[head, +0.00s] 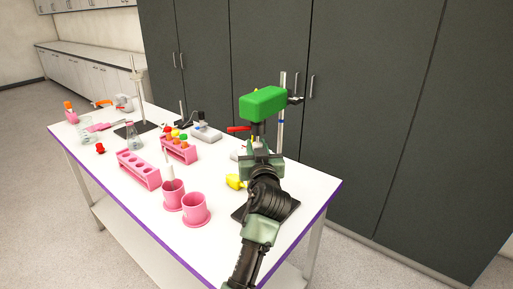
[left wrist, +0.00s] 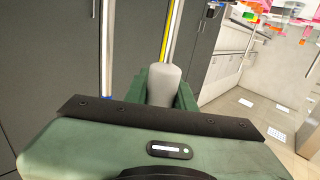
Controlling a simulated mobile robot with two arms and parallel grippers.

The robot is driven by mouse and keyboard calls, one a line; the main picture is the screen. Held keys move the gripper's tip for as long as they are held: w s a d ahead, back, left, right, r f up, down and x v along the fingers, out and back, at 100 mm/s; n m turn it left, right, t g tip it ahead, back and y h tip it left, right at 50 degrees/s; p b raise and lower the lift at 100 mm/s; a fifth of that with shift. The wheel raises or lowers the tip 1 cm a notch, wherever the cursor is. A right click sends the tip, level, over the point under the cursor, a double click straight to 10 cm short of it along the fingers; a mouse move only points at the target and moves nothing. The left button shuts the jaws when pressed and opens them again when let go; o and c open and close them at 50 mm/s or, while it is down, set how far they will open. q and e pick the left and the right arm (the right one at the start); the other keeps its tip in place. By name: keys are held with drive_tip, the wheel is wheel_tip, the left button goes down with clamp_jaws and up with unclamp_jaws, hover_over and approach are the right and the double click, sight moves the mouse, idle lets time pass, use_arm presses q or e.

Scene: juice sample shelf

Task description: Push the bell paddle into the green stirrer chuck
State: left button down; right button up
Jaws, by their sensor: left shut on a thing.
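The green stirrer (head: 263,102) is clamped high on an upright metal rod at the right end of the table. Its dark chuck (head: 258,128) points down from its underside. My left gripper (head: 258,157) is just below the chuck. In the left wrist view, the left gripper's green fingers are shut on a pale grey, tapered piece (left wrist: 162,84), which I take to be the bell paddle. In the head view the paddle is mostly hidden by the gripper, and I cannot tell whether its top touches the chuck. My right gripper is not in view.
A dark base plate (head: 284,207) lies under my left arm, with a yellow object (head: 235,181) beside it. Pink cups (head: 195,209), pink racks (head: 138,170), a flask (head: 133,137) and other stands fill the table leftwards. Dark cabinets (head: 350,110) stand behind.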

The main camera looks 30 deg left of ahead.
use_arm(q)
drive_tip(key=shift+r, duration=0.6)
drive_tip(key=c, duration=1.1)
unclamp_jaws()
drive_tip(key=shift+f, duration=0.25)
